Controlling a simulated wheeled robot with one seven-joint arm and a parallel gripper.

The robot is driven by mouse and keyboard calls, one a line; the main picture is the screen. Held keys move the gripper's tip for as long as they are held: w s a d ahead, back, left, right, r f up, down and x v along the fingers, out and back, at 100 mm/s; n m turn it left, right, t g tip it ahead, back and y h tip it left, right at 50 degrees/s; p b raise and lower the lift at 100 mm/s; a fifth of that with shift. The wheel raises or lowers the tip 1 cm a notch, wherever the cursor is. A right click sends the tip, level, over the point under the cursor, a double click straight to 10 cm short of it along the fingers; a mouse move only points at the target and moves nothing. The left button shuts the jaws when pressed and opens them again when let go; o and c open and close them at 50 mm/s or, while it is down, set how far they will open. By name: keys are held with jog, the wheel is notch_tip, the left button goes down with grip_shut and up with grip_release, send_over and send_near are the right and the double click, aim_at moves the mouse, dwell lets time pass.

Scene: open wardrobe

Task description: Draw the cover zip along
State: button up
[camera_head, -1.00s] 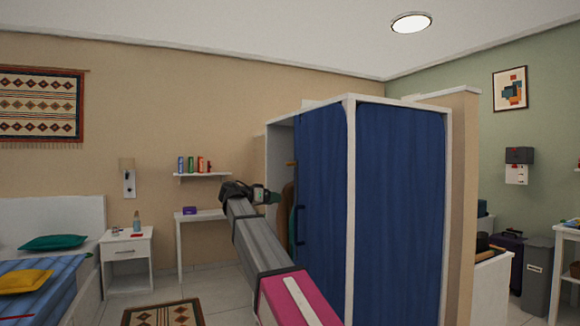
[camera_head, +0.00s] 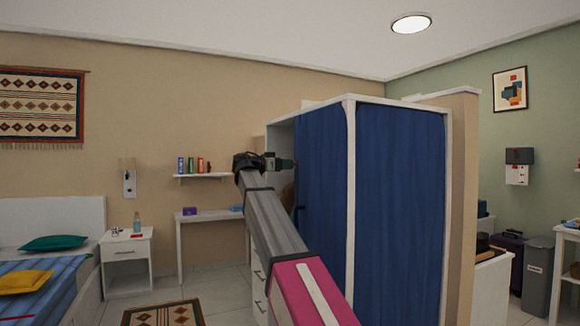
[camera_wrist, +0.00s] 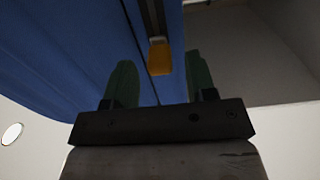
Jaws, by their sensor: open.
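The blue fabric cover (camera_head: 322,190) hangs over the front of the white-framed wardrobe. Its left edge stands beside an open gap into the wardrobe. In the wrist view the cover (camera_wrist: 60,50) fills the upper left, with a dark zip line running along its edge. An orange-yellow zip pull (camera_wrist: 160,58) hangs from that line. My gripper (camera_wrist: 158,64) is open, with one green finger on either side of the pull; I cannot tell whether either touches it. In the head view my gripper (camera_head: 284,163) is at the upper part of the gap and the pull is hidden.
A white wardrobe post (camera_head: 350,200) divides the cover from a second blue panel (camera_head: 400,200). A wall shelf (camera_head: 203,176) with several small items and a desk (camera_head: 205,215) stand behind, left of my arm. Floor space is open at lower left.

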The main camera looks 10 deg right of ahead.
jog(key=shift+x, duration=1.15)
grip_shut()
notch_tip(320, 180, down, 38)
jog(key=shift+f, duration=0.25)
grip_release()
jog(key=v, duration=1.1)
